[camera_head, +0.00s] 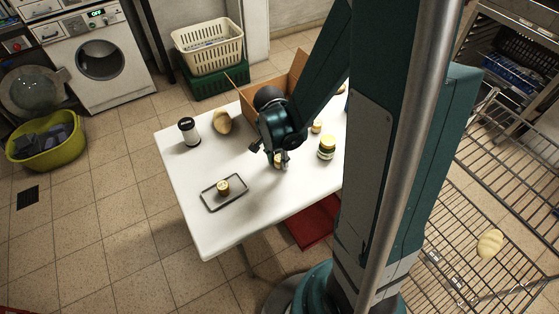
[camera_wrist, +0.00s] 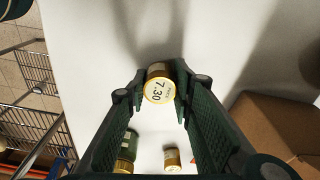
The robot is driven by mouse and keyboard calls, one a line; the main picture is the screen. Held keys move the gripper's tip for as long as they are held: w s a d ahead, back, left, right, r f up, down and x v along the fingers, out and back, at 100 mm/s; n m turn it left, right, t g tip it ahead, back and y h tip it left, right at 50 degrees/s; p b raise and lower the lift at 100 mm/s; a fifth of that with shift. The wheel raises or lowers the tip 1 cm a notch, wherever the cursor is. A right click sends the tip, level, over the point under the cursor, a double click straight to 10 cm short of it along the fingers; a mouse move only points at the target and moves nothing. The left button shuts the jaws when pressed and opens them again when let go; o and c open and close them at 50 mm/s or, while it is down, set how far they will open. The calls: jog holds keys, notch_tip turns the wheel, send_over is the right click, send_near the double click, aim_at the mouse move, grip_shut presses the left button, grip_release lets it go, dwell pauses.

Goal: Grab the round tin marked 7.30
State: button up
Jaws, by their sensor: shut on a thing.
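The round tin marked 7.30 (camera_wrist: 158,88) shows in the wrist view between the fingertips, its pale label with dark print facing the camera and a gold rim around it. My gripper (camera_wrist: 158,92) is shut on this tin, one finger on each side. In the head view my gripper (camera_head: 281,161) is low over the white table, right of its middle, with the tin (camera_head: 278,162) partly hidden by the fingers. I cannot tell whether the tin touches the table.
A similar small tin (camera_head: 224,188) stands on a dark-rimmed tray (camera_head: 211,206). A gold-lidded jar (camera_head: 326,148) and a small tin (camera_head: 316,127) stand to the right. A black-lidded jar (camera_head: 189,131), a tan lump (camera_head: 222,122) and a cardboard box (camera_head: 256,103) are farther back.

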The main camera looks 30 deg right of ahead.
jog(key=shift+r+p, duration=1.4)
jog(key=shift+r, duration=3.25)
